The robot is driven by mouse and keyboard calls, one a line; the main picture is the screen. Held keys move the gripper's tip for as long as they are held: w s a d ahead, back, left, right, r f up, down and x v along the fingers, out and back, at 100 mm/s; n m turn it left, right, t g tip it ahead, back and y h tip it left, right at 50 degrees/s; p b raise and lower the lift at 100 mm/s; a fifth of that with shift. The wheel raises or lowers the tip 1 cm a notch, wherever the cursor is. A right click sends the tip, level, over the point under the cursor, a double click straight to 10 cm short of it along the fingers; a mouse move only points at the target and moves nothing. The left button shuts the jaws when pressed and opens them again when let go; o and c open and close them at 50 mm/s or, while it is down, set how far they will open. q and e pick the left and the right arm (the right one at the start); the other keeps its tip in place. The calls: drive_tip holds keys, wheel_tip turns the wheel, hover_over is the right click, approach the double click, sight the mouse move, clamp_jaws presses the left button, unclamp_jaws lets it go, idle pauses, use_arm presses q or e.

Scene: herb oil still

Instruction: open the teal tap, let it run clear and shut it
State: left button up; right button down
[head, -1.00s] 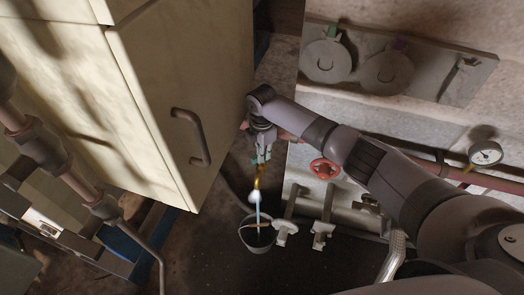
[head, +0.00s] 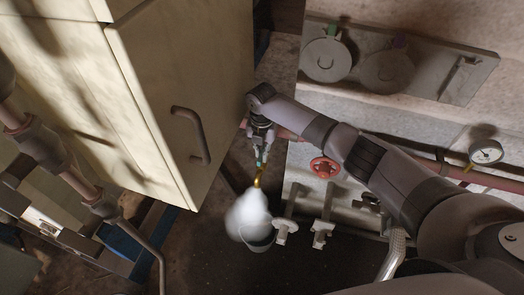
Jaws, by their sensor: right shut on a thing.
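My right gripper (head: 262,151) reaches in from the right and is shut on the teal tap (head: 259,163); only a little teal shows at its fingertips. A brass spout (head: 257,180) sticks out below the fingers. A white cloud, like steam or spray, spreads from under the spout and hides the stream. Beneath it stands a grey bucket (head: 262,246), its top mostly hidden by the cloud. My left gripper is not in view.
A cream cabinet (head: 150,100) with a dark handle (head: 192,135) stands close left of the gripper. Two grey taps (head: 282,230) and (head: 321,233) are right of the bucket. A red handwheel (head: 324,167) and a gauge (head: 486,151) are further right.

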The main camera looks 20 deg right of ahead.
idle(0.5)
drive_tip(key=c, duration=1.7)
unclamp_jaws()
drive_tip(key=shift+o, duration=0.2)
wheel_tip(320, 180, up, 12)
